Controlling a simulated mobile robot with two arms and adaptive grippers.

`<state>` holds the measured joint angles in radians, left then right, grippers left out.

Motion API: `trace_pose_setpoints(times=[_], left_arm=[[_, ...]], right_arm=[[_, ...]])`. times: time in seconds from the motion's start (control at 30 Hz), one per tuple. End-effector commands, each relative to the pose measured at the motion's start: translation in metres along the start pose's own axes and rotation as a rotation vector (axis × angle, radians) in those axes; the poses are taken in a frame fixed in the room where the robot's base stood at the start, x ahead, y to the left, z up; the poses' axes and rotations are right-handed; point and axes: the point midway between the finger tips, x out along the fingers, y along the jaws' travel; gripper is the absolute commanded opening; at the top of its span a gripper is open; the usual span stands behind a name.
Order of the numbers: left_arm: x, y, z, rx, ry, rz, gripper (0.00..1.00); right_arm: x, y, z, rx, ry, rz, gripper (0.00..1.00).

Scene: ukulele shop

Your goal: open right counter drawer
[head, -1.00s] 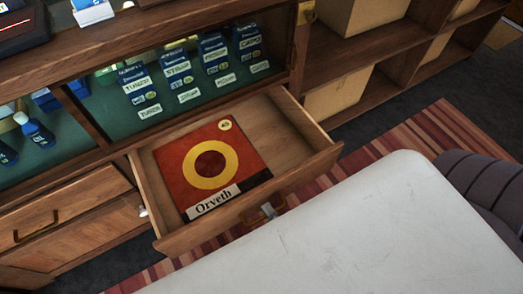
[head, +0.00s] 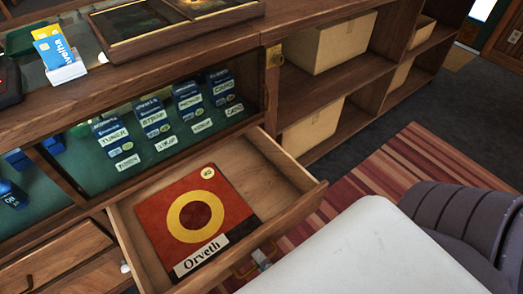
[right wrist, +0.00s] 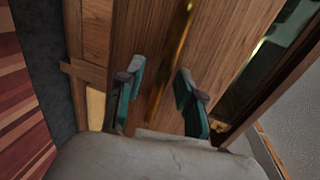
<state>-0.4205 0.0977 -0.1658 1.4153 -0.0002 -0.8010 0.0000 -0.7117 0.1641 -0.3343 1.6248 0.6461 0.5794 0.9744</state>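The right counter drawer (head: 262,165) is pulled out of the wooden counter, its inside visible from above in the head view. A flat red square packet (head: 160,218) with a yellow ring and the label "Orveth" lies in it. A brass handle (head: 244,270) is on the drawer front. My right gripper (head: 262,259) is at this handle, mostly hidden by my pale arm part. In the right wrist view its two teal-padded fingers (right wrist: 160,80) stand apart, with the brass handle bar (right wrist: 180,45) between them against the wood. My left gripper is not in view.
Left of the drawer is another wooden drawer front (head: 50,262). Above is a display case with several blue labelled boxes (head: 155,118). Shelves with cardboard boxes (head: 335,42) stand to the right. A striped rug (head: 400,165) lies on the dark floor.

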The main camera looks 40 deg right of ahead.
Motion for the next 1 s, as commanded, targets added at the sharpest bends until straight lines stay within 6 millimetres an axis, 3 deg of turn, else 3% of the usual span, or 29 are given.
trace_pose_setpoints(times=[0.17,0.27,0.7,1.0], left_arm=[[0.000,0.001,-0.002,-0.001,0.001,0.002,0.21],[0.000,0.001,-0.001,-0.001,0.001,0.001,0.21],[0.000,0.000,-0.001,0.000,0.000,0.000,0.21],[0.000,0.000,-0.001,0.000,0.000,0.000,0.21]], right_arm=[[-0.004,0.000,0.000,0.000,0.000,0.001,0.37],[-0.017,0.001,0.000,-0.001,0.000,0.003,0.37],[-0.103,0.001,0.000,0.000,-0.001,0.003,0.37],[-0.120,0.000,0.000,0.000,0.000,-0.001,0.37]])
